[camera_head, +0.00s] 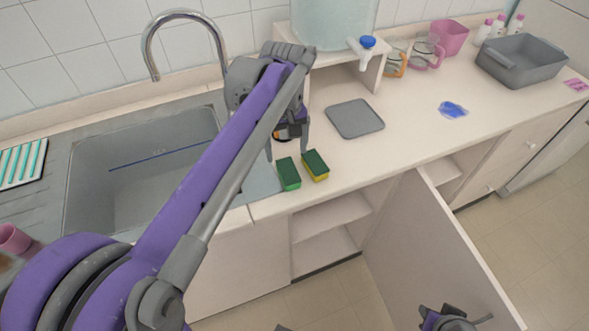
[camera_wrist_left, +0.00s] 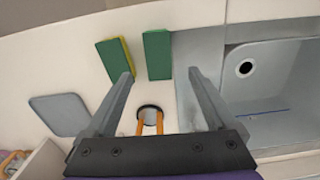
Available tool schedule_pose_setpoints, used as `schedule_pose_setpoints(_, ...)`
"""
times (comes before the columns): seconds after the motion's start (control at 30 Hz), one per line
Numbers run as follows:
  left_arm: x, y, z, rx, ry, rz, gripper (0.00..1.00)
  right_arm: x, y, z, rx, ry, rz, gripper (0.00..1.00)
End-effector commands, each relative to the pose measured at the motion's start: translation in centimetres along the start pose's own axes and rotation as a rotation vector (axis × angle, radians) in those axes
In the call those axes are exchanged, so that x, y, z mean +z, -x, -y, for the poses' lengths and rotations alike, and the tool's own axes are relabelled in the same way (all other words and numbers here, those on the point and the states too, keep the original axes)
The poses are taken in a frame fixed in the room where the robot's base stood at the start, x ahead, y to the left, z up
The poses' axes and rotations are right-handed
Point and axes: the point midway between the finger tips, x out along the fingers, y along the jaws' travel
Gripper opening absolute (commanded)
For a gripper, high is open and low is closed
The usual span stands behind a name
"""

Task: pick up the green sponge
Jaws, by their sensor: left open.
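The green sponge (camera_head: 288,174) lies on the counter near its front edge, just right of the sink. It also shows in the left wrist view (camera_wrist_left: 157,55), between and beyond my fingertips. A second sponge, yellow with a dark green top (camera_head: 315,165), lies close to its right; in the left wrist view (camera_wrist_left: 115,60) it is on the left, near one finger. My left gripper (camera_head: 287,147) is open and empty, above and behind the sponges. My right gripper (camera_head: 450,319) shows only partly at the bottom edge; its jaws are unclear.
A grey sink (camera_head: 140,180) with a tap (camera_head: 185,15) is left. A grey square mat (camera_head: 354,119) and a blue item (camera_head: 453,109) lie right of the sponges. A water container (camera_head: 330,25) stands behind on a shelf. A cabinet door (camera_head: 430,250) hangs open below.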

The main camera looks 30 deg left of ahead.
Motion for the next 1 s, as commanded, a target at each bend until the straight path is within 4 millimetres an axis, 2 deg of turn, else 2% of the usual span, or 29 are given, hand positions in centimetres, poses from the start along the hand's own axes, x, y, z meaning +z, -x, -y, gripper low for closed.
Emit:
schedule_pose_setpoints(0.1,0.0,-2.1,0.0,0.000,-0.001,0.000,0.90,0.2,-0.2,0.0,0.000,0.000,0.001,0.25)
schedule_pose_setpoints(0.37,0.1,-4.2,-0.1,0.001,-0.002,-0.001,0.90,0.2,-0.3,0.0,0.000,0.000,0.002,0.25)
schedule_pose_setpoints(0.63,0.1,-8.1,-0.3,0.001,-0.003,-0.001,0.90,0.4,-0.5,0.0,0.000,0.000,0.002,0.25)
schedule_pose_setpoints(0.93,0.1,-8.6,-0.3,0.001,-0.003,-0.001,0.90,0.4,-0.5,0.0,0.000,0.000,0.002,0.25)
schedule_pose_setpoints(1.0,0.1,-8.6,-0.3,0.001,-0.003,-0.001,0.79,0.4,-0.5,0.0,0.000,0.000,0.002,0.25)
